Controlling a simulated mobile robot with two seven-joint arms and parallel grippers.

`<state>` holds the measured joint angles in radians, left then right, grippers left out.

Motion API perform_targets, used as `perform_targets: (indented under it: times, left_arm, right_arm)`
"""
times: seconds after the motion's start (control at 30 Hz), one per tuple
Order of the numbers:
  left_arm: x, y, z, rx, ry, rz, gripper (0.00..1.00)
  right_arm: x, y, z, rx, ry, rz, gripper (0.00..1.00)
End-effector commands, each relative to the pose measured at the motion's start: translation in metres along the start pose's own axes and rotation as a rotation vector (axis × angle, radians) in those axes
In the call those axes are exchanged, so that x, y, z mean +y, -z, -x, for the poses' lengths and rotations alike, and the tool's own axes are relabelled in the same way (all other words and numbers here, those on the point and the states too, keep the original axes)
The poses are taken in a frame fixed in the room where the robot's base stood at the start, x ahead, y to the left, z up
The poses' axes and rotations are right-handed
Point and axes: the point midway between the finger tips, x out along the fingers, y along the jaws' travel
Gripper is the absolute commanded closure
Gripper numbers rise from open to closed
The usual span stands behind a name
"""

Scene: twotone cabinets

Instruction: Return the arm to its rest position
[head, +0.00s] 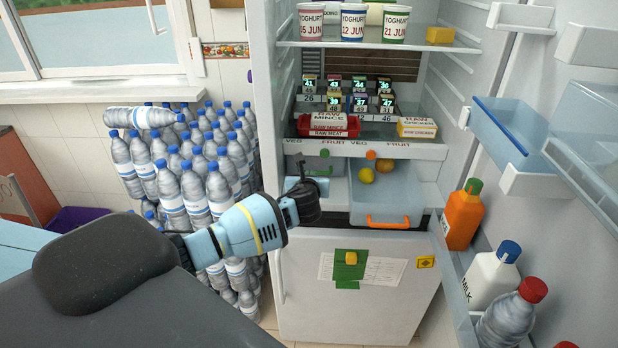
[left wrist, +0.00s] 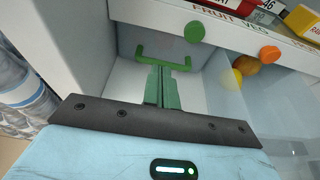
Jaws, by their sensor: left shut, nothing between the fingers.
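My left arm comes in from the left in the head view, with the left gripper (head: 306,190) in front of the open fridge, at the veg drawer on the left. In the left wrist view the two green fingers (left wrist: 163,88) are together with nothing between them. They point toward the green handle (left wrist: 168,52) of the veg drawer; whether they touch it I cannot tell. My right gripper is not in view.
The fruit drawer (head: 383,195) is pulled out, with a lemon (head: 366,175) and an orange fruit in it. The open fridge door with an orange bottle (head: 462,213) and milk (head: 490,275) is at right. Stacked water bottles (head: 195,190) stand left of the fridge.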

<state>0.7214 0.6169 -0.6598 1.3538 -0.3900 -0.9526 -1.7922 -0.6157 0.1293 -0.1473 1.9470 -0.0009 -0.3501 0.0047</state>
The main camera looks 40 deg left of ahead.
Motion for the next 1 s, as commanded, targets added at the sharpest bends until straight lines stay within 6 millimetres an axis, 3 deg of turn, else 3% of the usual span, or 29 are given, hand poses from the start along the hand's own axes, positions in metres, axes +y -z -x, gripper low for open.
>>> perform_targets:
  times: [0.57,0.67,0.77,0.87,1.0]
  left_arm:
    - [0.002,-0.001,0.001,0.001,0.0,-0.001,1.0]
    - [-0.001,0.006,0.003,0.012,0.009,0.016,1.0]
    - [-0.01,0.033,0.013,0.054,0.045,0.088,1.0]
    - [-0.025,0.08,0.033,0.142,0.099,0.239,1.0]
    - [-0.044,0.158,0.079,0.312,0.158,0.544,1.0]
  right_arm:
    - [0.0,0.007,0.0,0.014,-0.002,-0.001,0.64]
    - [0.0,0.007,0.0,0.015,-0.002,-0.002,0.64]
    - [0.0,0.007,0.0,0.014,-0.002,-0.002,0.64]
    - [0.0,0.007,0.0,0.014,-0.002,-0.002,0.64]
    - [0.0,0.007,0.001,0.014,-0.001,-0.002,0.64]
